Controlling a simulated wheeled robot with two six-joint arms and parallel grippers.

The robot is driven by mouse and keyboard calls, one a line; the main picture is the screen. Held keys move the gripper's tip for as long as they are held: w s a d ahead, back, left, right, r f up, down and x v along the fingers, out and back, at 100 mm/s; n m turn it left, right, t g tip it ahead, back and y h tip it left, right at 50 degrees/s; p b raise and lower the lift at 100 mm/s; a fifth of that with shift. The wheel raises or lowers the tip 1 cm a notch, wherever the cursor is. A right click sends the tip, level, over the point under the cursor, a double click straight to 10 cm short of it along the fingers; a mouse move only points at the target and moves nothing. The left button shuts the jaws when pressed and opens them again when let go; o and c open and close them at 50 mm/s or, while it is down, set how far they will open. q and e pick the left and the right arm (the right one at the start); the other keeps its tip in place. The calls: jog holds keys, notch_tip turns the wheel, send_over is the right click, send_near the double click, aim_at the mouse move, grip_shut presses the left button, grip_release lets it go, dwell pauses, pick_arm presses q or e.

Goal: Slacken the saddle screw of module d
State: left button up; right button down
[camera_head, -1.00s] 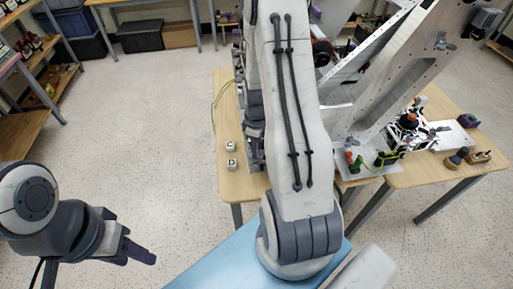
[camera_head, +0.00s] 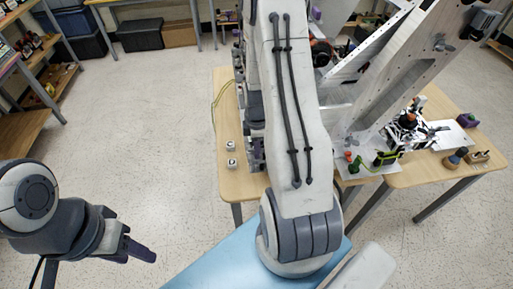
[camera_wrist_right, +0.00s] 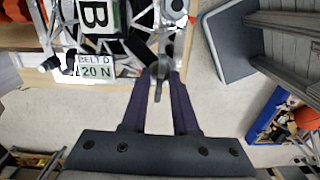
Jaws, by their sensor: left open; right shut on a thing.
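In the right wrist view, my right gripper (camera_wrist_right: 161,76) has its dark fingers closed on a slim grey metal piece (camera_wrist_right: 160,92), which looks like the head of the saddle screw. Its full shape is partly hidden between the fingers. Just left of it a white label (camera_wrist_right: 95,66) reads "BELT D 20 N", beside the pale frame of the module. In the head view my right arm covers the right gripper and most of the module. My left gripper (camera_head: 146,254) is open and empty at the lower left, over the floor, far from the table.
A blue bin (camera_wrist_right: 270,115) with an orange ball shows right in the wrist view.

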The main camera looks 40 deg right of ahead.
jog(key=c, duration=0.9)
grip_release()
jog(key=shift+r, duration=0.1)
notch_tip(320, 180, up, 7)
jog(key=p, duration=0.6)
